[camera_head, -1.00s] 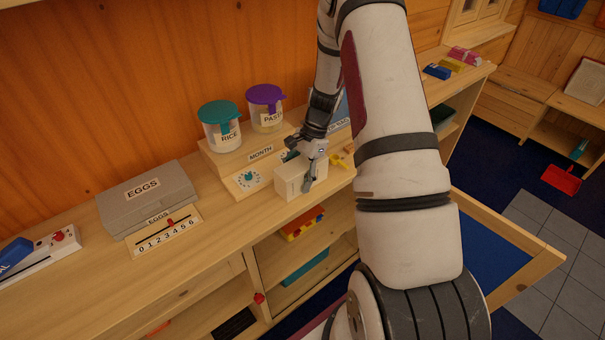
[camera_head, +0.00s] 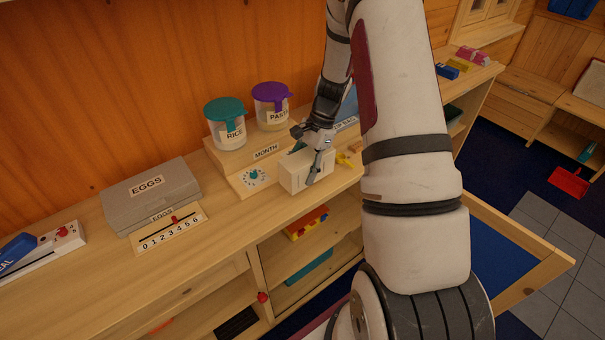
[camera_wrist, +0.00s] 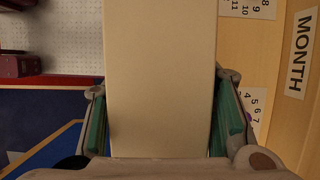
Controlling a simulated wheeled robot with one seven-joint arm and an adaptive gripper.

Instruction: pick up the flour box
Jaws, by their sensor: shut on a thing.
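The flour box is a plain cream box (camera_head: 300,173) at the front edge of the wooden counter, in front of the month board. No label shows on the sides in view. My gripper (camera_head: 316,162) comes down on it from above, with a finger against its side. In the wrist view the box (camera_wrist: 160,80) fills the middle between the two green-padded fingers of my gripper (camera_wrist: 165,125), which are shut on it. Whether its base is clear of the counter I cannot tell for certain.
A rice jar (camera_head: 227,135) and a pasta jar (camera_head: 271,112) stand on the month board (camera_head: 226,168) behind the box. A grey eggs carton (camera_head: 150,190) and a number board (camera_head: 170,230) lie to the left. Yellow pieces (camera_head: 345,159) lie close on the right.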

